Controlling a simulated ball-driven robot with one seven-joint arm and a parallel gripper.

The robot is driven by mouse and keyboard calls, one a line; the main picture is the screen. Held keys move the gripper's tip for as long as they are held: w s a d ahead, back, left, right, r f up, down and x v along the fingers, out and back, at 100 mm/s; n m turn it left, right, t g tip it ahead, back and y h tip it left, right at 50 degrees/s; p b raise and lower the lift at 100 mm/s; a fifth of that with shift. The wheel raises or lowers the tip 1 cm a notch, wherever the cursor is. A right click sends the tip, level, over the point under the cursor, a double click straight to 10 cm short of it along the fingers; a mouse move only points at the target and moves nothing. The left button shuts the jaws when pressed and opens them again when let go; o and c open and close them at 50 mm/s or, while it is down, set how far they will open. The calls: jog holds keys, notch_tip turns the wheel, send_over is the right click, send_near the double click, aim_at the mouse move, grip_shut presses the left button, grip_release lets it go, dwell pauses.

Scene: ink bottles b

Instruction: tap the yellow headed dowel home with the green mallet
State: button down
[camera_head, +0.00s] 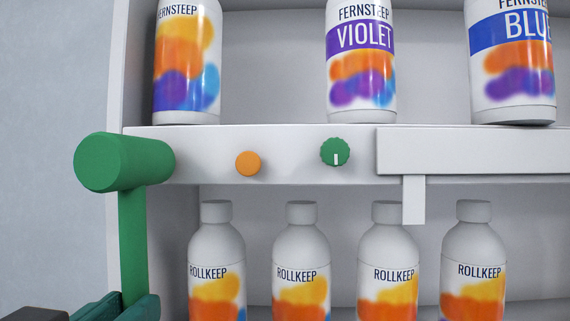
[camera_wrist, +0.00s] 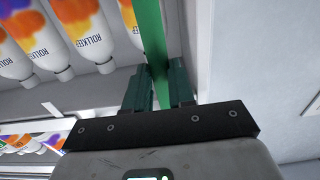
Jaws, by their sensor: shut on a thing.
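The green mallet stands upright at the left of the head view, its cylindrical head (camera_head: 125,162) at the top and its flat handle (camera_head: 132,240) running down into my gripper (camera_head: 125,305). In the wrist view the handle (camera_wrist: 150,35) passes between the two dark green fingers of my gripper (camera_wrist: 160,82), which is shut on it. The dowel's round orange-yellow head (camera_head: 248,163) shows on the front of the white shelf rail, right of the mallet head and apart from it. How far it stands out cannot be told.
A green knob (camera_head: 335,152) with a white mark sits on the rail (camera_head: 210,142) right of the dowel. A white panel (camera_head: 470,150) with a downward tab (camera_head: 414,200) lies further right. FERNSTEEP bottles (camera_head: 361,60) stand above, ROLLKEEP bottles (camera_head: 302,265) below. The left side is open.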

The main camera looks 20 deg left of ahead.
jog(key=shift+v, duration=2.65)
jog(key=shift+r, duration=0.1)
jog(key=x, duration=0.6)
jog(key=shift+w, duration=0.4)
jog(key=v, duration=0.6)
jog(key=shift+a, duration=0.1)
